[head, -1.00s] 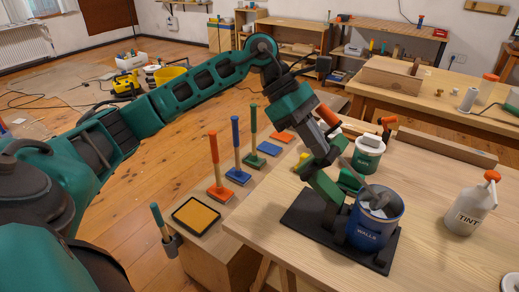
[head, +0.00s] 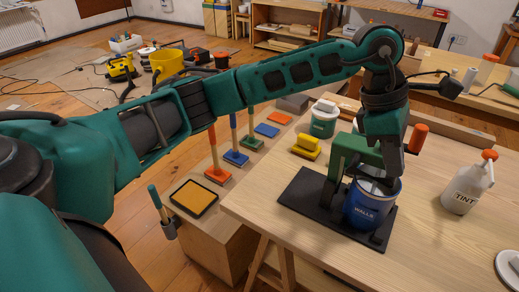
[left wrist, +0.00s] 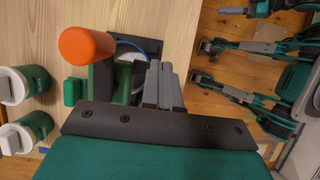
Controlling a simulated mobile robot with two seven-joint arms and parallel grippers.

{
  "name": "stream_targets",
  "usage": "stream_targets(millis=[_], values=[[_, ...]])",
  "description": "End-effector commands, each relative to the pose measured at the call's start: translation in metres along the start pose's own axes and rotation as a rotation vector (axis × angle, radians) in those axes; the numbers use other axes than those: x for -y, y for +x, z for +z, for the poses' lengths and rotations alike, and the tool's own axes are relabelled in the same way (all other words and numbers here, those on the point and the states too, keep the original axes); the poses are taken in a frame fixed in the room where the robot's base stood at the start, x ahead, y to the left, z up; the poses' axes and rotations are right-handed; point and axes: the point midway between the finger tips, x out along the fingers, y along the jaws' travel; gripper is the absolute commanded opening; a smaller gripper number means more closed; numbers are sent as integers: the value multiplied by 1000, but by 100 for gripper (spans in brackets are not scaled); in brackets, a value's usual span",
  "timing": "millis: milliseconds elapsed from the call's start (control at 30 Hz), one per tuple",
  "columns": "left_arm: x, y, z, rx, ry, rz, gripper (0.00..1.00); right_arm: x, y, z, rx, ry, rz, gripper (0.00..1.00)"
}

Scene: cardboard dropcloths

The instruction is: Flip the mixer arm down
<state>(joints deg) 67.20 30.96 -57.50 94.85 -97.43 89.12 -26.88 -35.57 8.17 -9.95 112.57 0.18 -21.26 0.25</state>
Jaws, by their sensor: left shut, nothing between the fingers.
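The mixer has a dark base plate (head: 305,192), a green post and a green arm (head: 358,150) that lies about level over the blue WALLS can (head: 358,212). Its orange handle (head: 419,136) stands up at the arm's far end, right of my wrist. In the left wrist view the orange handle (left wrist: 86,46) is left of my fingers, with the green arm (left wrist: 104,82) below it. My left gripper (head: 393,178) is shut and empty, pointing down beside the arm's front end above the can. Its grey fingers also show in the left wrist view (left wrist: 156,76). The stirring end is mostly hidden.
A white TINT bottle (head: 464,189) stands right of the mixer. A yellow block (head: 305,147) and a green-labelled tub (head: 324,119) stand behind it.

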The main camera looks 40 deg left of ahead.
Motion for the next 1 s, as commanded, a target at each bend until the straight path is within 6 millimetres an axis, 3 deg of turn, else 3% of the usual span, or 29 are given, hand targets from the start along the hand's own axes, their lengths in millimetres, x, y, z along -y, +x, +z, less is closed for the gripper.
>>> stream_targets(millis=[400,867,1000], values=[[0,19,11,1,0,-1,0,6,5,-6,-18,5,-16,50],[2,23,11,0,1,-9,0,5,6,-5,-16,-3,-16,50],[1,15,11,-1,0,-7,0,4,4,-7,-14,-4,-15,50]])
